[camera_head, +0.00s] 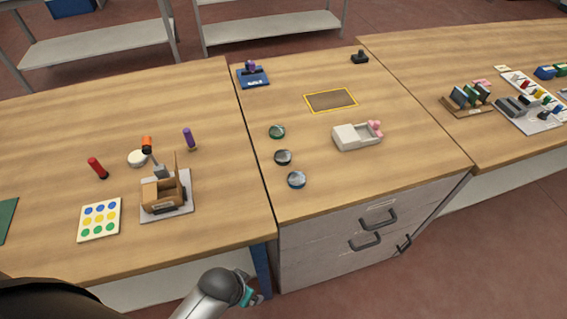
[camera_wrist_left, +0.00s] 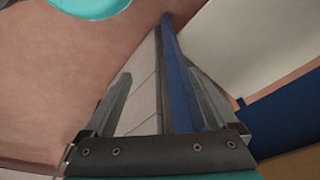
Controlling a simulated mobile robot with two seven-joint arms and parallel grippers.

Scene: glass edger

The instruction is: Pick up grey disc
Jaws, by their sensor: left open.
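Three small round discs lie in a loose row near the left edge of the middle table. The middle one, with a dark grey rim and a pale top, is the likely grey disc (camera_head: 283,157). The green disc (camera_head: 277,131) is behind it and the blue disc (camera_head: 296,180) in front. My left gripper (camera_wrist_left: 155,75) is open and empty, below table height beside the blue table leg (camera_wrist_left: 178,85). In the head view, my left arm's end shows at the bottom, well apart from the discs; its fingers are not clear there. My right gripper is not in view.
A yellow-edged brown rectangle (camera_head: 330,100) lies behind. Drawers with handles (camera_head: 378,217) face the front. Bare tabletop surrounds the discs.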

